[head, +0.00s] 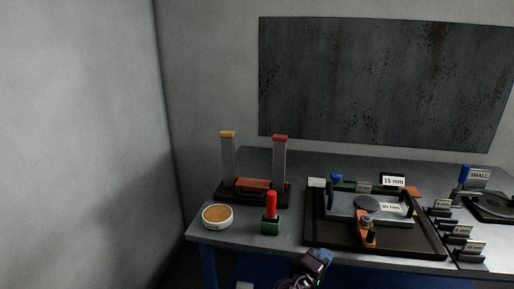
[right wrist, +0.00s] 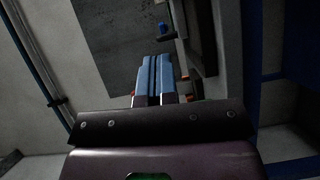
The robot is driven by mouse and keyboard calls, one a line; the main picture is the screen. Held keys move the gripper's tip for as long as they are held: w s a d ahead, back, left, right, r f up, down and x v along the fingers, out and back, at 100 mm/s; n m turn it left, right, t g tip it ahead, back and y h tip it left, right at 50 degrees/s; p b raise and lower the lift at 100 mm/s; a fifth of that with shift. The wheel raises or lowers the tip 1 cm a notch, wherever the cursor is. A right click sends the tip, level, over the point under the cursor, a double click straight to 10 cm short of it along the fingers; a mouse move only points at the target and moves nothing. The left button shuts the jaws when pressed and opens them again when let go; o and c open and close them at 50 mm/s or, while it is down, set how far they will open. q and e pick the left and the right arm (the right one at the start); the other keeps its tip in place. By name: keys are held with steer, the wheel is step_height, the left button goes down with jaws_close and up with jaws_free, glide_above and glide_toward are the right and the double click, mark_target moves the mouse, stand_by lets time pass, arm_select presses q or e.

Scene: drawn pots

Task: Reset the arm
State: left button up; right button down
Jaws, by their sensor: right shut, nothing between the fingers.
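My right gripper (head: 322,256) shows at the bottom of the head view, just in front of the table's front edge and below the black tray. In the right wrist view its two blue fingers (right wrist: 154,80) lie together, with nothing between them. It touches nothing that I can see. My left gripper is outside both views.
A grey table (head: 290,242) holds a black tray (head: 320,240) with a metal fixture, a round brown-topped dish (head: 217,216), a green block with a red handle (head: 271,207), a two-post stand (head: 228,160) and labelled black holders (head: 467,256) at right. A dark panel (head: 380,80) hangs behind.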

steer(key=s+a+f+m+t+y, duration=0.25)
steer(key=f+y, duration=0.25)
steer(key=y, duration=0.7)
steer(key=s+d+f+m+g, duration=0.1)
steer(key=s+d+f, duration=0.2)
steer(key=s, duration=0.4)
steer(key=s+d+f+m+g, duration=0.1)
steer(key=s+d+f+m, duration=0.1)
steer(key=s, duration=0.5)
steer(key=s+d+f+m+g, duration=0.1)
steer(key=s+d+f, duration=0.4)
steer(key=s, duration=0.3)
steer(key=shift+m, duration=0.35)
